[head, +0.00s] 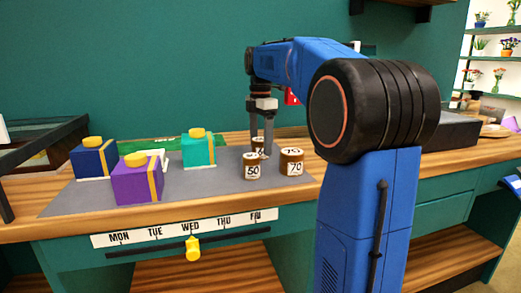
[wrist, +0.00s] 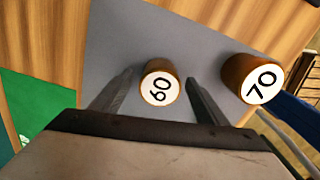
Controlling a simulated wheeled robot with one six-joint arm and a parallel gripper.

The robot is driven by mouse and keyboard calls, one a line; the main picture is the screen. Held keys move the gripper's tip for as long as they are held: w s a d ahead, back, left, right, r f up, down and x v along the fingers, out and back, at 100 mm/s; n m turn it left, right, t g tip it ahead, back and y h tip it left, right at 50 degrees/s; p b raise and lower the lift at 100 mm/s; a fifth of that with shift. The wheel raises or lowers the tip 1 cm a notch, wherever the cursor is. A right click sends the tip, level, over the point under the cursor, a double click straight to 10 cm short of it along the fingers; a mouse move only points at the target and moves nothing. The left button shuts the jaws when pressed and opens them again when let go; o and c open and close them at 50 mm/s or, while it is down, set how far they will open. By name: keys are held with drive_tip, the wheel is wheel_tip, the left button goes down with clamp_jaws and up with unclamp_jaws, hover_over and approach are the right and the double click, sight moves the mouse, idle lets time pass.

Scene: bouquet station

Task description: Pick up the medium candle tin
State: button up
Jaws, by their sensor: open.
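Three brown candle tins with white number labels stand on the grey mat. The medium tin, marked 60 (wrist: 160,84), lies between my gripper's two fingers in the wrist view, with a gap on each side. In the head view the 60 tin (head: 257,143) is mostly hidden behind the 50 tin (head: 251,167) and a finger. My gripper (head: 262,145) points down over it, open and empty. The 70 tin (head: 291,163) stands to the right, and in the wrist view (wrist: 252,79) it is just outside the right finger. The 50 tin does not show in the wrist view.
Navy (head: 92,160), purple (head: 137,182) and teal (head: 198,151) gift boxes stand on the left of the grey mat (head: 215,188). A weekday strip (head: 185,227) runs along the counter front. Bare mat lies between the purple box and the tins.

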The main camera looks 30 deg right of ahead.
drive_tip(key=shift+f, duration=0.35)
drive_tip(key=shift+c, duration=0.4)
drive_tip(key=c, duration=1.2)
drive_tip(key=shift+r, duration=0.15)
